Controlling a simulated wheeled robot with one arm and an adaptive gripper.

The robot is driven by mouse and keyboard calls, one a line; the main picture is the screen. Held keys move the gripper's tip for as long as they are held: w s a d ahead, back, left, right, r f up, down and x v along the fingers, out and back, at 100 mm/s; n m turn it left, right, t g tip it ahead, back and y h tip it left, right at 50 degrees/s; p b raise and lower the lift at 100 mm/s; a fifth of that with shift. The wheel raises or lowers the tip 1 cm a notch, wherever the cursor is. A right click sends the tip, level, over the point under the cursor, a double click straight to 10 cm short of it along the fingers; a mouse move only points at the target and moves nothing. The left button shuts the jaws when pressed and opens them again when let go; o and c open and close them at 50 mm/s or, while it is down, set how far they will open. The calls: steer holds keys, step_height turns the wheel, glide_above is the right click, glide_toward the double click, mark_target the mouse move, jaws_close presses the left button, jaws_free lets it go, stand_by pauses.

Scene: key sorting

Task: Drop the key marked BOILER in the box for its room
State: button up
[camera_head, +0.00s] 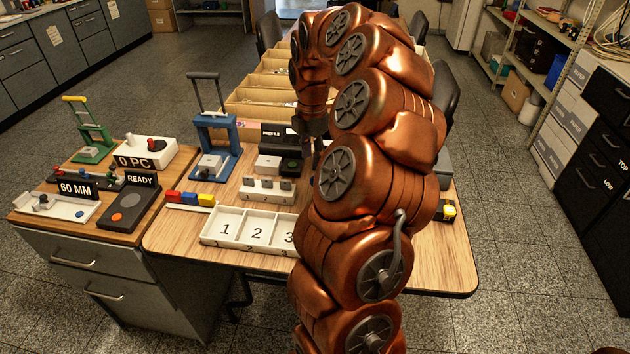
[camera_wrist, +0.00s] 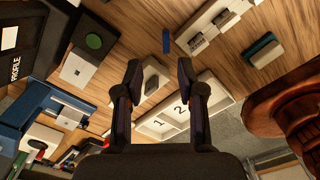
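My gripper (camera_head: 315,140) hangs over the back part of the wooden table, largely behind my copper-coloured arm. In the wrist view my gripper (camera_wrist: 160,76) has its two dark fingers spread apart, with nothing held between them. I cannot make out a key marked BOILER in either view. Open light-brown boxes (camera_head: 245,108) stand in a row behind the table; no room names are readable on them. A white tray (camera_head: 204,236) with compartments numbered 1, 2 and 3 lies at the table's front; it also shows in the wrist view (camera_wrist: 149,128).
A white holder (camera_head: 262,196) with several grey pieces sits behind the tray. A blue press (camera_head: 216,135) and a black PROFILE device (camera_head: 272,132) stand farther back. A yellow tape measure (camera_head: 448,211) is at right. The front right tabletop (camera_head: 450,255) is clear.

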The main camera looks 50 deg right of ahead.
steer(key=shift+s+f, duration=0.25)
steer(key=shift+f, duration=1.45)
steer(key=shift+s+f, duration=0.2)
steer(key=shift+f, duration=1.5)
jaws_close()
